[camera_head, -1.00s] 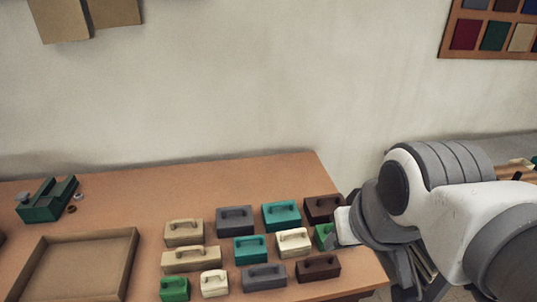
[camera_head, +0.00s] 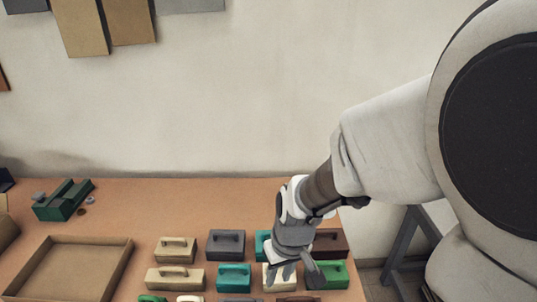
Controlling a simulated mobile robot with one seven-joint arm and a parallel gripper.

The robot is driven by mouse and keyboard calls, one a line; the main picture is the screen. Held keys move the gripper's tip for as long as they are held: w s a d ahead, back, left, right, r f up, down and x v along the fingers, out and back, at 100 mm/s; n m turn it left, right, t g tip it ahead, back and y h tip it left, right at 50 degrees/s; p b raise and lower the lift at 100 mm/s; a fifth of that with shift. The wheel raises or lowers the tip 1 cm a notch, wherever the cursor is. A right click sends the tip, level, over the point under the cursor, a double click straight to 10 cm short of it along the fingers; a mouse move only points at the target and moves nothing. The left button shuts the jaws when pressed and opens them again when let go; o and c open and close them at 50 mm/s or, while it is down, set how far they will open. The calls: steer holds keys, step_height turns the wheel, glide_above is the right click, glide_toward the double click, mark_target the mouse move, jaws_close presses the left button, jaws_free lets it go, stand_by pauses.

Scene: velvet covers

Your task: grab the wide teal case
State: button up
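Two teal cases with handles are on the table. The back teal case (camera_head: 262,240), which looked the wider in the earlier view, is now mostly hidden behind my gripper, with only its left part showing. The other teal case (camera_head: 234,279) is in front and to the left, fully in view. My gripper (camera_head: 299,275) points down over the right part of the cases, in front of the cream case (camera_head: 268,284). Its fingers look spread apart, with nothing seen between them. Whether it touches any case cannot be told.
Close by are a dark grey case (camera_head: 225,245), tan cases (camera_head: 174,280), a dark brown case (camera_head: 332,243) and a green case (camera_head: 333,275). An empty tray (camera_head: 123,262) lies at left. A green tool (camera_head: 62,203) stands at the back left. Bare table lies behind the cases.

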steer(key=w+a+f+n+t+h+p, duration=0.1)
steer(key=w+f+n+t+h+p, duration=0.3)
steer(key=f, duration=0.7)
steer(key=w+a+r+n+t+h, duration=0.2)
steer(key=w+a+r+n+t, duration=0.25)
steer(key=w+n, duration=0.2)
steer(key=shift+n+t, duration=0.35)
steer(key=shift+n, duration=0.1)
steer(key=b+x, duration=1.1)
steer(key=x, duration=0.5)
steer(key=shift+w+f, duration=0.15)
steer(key=shift+w, duration=0.3)
steer(key=shift+c, duration=0.2)
jaws_close()
